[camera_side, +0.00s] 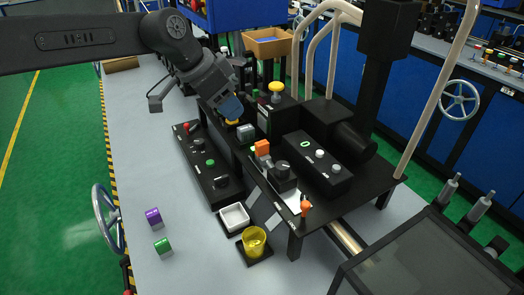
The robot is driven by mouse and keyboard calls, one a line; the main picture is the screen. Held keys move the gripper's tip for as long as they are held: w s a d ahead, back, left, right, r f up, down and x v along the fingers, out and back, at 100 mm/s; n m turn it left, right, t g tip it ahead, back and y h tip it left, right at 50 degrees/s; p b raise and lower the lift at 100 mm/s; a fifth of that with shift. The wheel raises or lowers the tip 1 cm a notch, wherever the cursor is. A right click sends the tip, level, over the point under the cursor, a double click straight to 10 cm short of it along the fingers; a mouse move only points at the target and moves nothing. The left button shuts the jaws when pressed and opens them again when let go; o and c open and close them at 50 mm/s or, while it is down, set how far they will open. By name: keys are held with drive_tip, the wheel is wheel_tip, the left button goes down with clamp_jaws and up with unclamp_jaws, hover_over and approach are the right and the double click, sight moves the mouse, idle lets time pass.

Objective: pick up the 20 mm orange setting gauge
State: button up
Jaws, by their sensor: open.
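An orange block (262,148), which looks like the setting gauge, stands on the black machine beside a dark round knob, near the middle of the side view. Its size marking is too small to read. My gripper (231,112) is open, above and to the left of the orange block and apart from it. It hangs tilted down over the back of the black control panel, close to a yellow part (232,122). The fingertips are small and partly hidden, and I see nothing held between them.
A white tray (234,217) and a yellow cup (254,242) stand before the machine. A tall black column (380,70) and pale bent tubes rise behind.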

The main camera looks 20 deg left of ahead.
sight(260, 143)
drive_tip(key=x, duration=1.3)
drive_tip(key=shift+w+d+f, duration=0.1)
drive_tip(key=shift+d+f, duration=0.2)
drive_tip(key=shift+c, duration=0.4)
clamp_jaws()
